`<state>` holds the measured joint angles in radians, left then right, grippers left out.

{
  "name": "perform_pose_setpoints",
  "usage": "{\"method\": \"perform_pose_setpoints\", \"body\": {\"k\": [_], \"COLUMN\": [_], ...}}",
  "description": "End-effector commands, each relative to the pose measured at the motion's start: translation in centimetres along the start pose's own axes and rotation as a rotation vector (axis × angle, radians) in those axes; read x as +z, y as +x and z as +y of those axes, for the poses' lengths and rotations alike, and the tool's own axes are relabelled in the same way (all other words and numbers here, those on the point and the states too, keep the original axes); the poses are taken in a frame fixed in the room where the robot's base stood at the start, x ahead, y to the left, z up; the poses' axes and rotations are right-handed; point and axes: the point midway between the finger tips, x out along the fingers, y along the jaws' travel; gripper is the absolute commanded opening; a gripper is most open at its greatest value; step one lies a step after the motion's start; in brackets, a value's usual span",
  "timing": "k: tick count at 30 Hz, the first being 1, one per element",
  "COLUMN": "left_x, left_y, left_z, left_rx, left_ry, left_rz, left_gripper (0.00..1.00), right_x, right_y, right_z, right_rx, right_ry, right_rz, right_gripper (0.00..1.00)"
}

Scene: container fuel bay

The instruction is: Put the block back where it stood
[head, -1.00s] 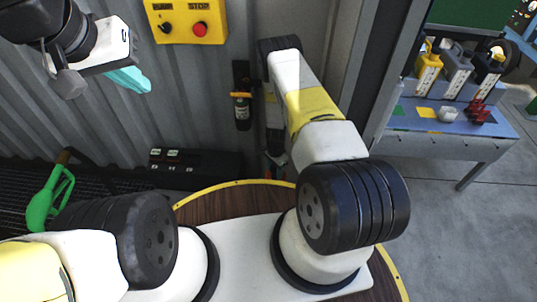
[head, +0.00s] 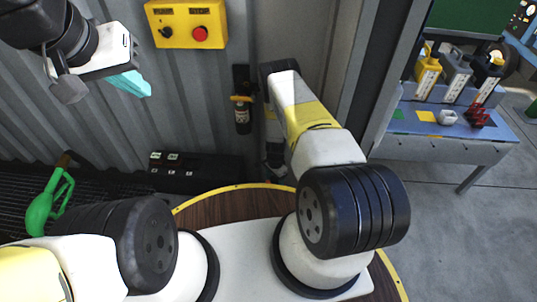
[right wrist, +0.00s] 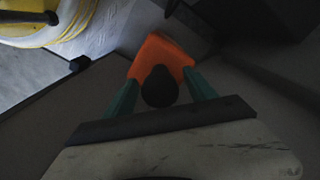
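An orange block (right wrist: 165,52) shows in the right wrist view, with a dark rounded part in front of it. The two teal fingers of my right gripper (right wrist: 161,80) lie on either side of it and seem to meet its sides. The contact itself is dark and partly hidden. In the head view my right arm reaches down to the wall, and the block cannot be made out there. My left gripper (head: 130,84) hangs at the upper left, away from everything. Its teal fingers overlap from this side, so their gap is hidden.
A yellow box (head: 187,24) with a red button is on the corrugated wall. A dark bottle (head: 242,113) hangs below it. A black case (head: 195,173) and a green nozzle (head: 50,200) are low at left. A bench (head: 450,130) with cans stands at right.

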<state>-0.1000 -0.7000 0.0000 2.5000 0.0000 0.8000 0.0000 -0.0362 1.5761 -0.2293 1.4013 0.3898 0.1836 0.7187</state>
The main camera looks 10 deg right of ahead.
Motion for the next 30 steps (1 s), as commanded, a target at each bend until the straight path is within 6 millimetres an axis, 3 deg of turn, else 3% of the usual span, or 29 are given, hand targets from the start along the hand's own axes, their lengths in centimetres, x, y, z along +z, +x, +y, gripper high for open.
{"method": "perform_pose_setpoints", "body": {"k": [9, 14, 30], "left_x": [0.0, 0.0, 0.0], "left_y": [0.0, 0.0, 0.0], "left_z": [0.0, 0.0, 0.0], "left_rx": [0.000, 0.000, 0.000], "left_ry": [0.000, 0.000, 0.000], "left_rz": [0.000, 0.000, 0.000], "left_gripper": [0.00, 0.00, 0.00], "right_x": [0.0, -0.1, 0.0], "right_y": [-0.1, -1.4, -10.6], "right_z": [0.0, -0.1, -0.1], "right_rx": [0.000, -0.002, -0.001], "right_ry": [0.000, 0.000, 0.000], "right_rz": [0.000, 0.001, 0.000], "right_gripper": [0.64, 0.64, 0.64]}}
